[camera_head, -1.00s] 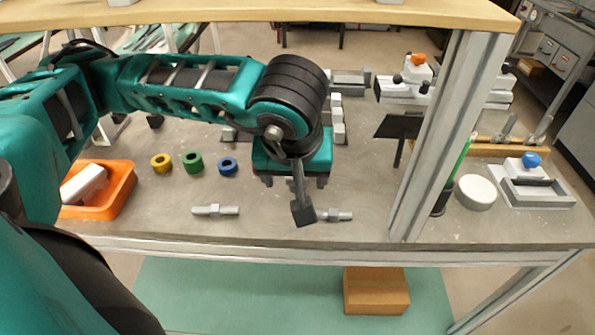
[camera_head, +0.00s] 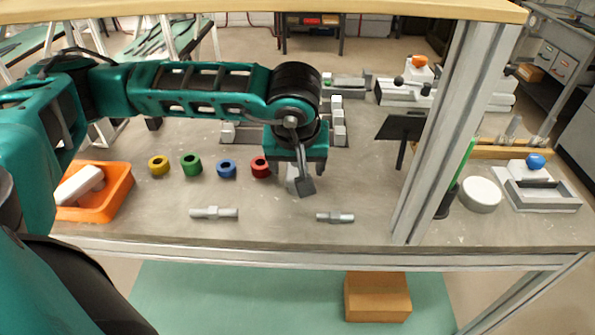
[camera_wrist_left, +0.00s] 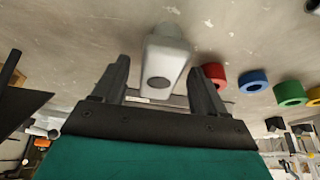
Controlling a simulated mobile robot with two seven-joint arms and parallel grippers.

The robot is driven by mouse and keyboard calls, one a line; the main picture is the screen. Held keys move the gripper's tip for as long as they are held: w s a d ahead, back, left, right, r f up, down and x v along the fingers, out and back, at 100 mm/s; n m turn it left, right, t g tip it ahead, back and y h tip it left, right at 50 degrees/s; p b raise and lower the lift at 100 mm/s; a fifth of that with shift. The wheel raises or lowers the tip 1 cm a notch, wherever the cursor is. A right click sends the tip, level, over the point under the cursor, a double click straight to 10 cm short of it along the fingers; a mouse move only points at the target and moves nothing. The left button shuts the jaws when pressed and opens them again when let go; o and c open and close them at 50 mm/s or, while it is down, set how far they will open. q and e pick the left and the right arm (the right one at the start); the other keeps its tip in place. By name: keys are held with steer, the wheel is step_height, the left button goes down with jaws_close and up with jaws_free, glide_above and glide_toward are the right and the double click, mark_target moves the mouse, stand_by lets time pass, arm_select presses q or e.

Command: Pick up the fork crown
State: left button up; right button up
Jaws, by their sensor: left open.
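A pale grey block with a dark round hole in its end, which I take for the fork crown (camera_wrist_left: 168,55), shows in the left wrist view. It sits between the two spread dark fingers of my left gripper (camera_wrist_left: 158,72), with a gap visible on the left finger's side. Whether the right finger touches it is unclear. In the head view my left gripper (camera_head: 297,172) points down over the bench, and the fork crown (camera_head: 292,180) is mostly hidden behind the gripper and its dark bracket. My right gripper is in neither view.
Red (camera_head: 260,167), blue (camera_head: 227,169), green (camera_head: 191,165) and yellow rings stand left of the gripper. Two grey threaded pieces (camera_head: 214,213) (camera_head: 336,217) lie in front. An orange bin (camera_head: 112,196) is at left. A metal post (camera_head: 434,140) rises at right.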

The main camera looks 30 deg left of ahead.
arm_select(q)
steer(key=c, duration=1.2)
steer(key=shift+r, duration=0.15)
